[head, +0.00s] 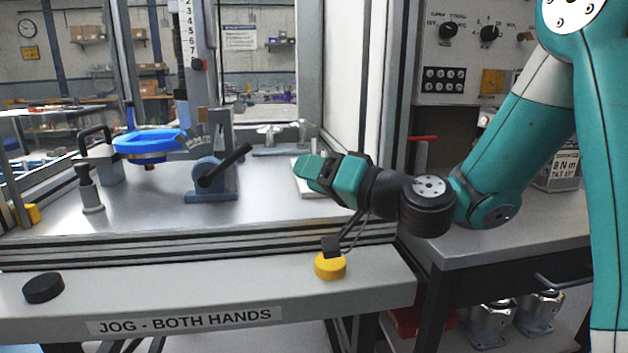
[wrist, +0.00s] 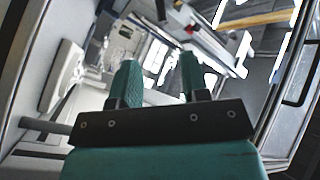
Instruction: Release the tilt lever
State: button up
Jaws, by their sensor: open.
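A black lever (head: 230,163), which looks like the tilt lever, slants up to the right from the round hub of a blue-grey bracket (head: 212,193) on the machine's metal bed. My gripper (head: 302,172) is at the right side of the bed, to the right of the lever and apart from it, pointing left. In the wrist view my gripper (wrist: 160,78) shows two teal fingers spread apart with nothing between them. I cannot make out the lever in the wrist view.
A blue round part (head: 150,142) stands left of the bracket. A yellow button (head: 330,266) and a black button (head: 43,288) sit on the front rail. A white door frame (head: 347,75) rises behind my gripper. The bed's front middle is clear.

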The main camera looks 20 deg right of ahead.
aim_at(227, 163)
jog(key=c, duration=0.4)
jog(key=shift+w+a+f+m, duration=0.1)
jog(key=shift+a+f+m, duration=0.15)
jog(key=shift+a+m, duration=0.1)
jog(key=c, duration=0.3)
jog(key=w+a+f+m+h, duration=0.1)
jog(key=m, duration=0.2)
jog(key=w+a+f+m+h+p, duration=0.1)
jog(key=f+m, duration=0.1)
jog(key=w+a+f+m+h, duration=0.1)
jog(key=m, duration=0.2)
jog(key=shift+f+m+t+p, duration=0.3)
jog(key=shift+m+p, duration=0.05)
grip_shut()
jog(key=w+a+r+m+t+h+p, duration=0.1)
jog(key=w+m+t+p, duration=0.1)
jog(key=m, duration=0.3)
jog(key=w+a+r+m+t+h+p, duration=0.1)
jog(key=w+m+t+p, duration=0.1)
jog(key=m, duration=0.3)
jog(key=w+a+r+m+t+h+p, duration=0.1)
jog(key=w+r+m+t+p, duration=0.1)
jog(key=m, duration=0.3)
jog(key=shift+w+a+r+t+h, duration=0.1)
jog(key=shift+w+a+t+h, duration=0.2)
jog(key=shift+w+t, duration=0.35)
jog(key=shift+w+a+r, duration=0.1)
jog(key=shift+w, duration=0.5)
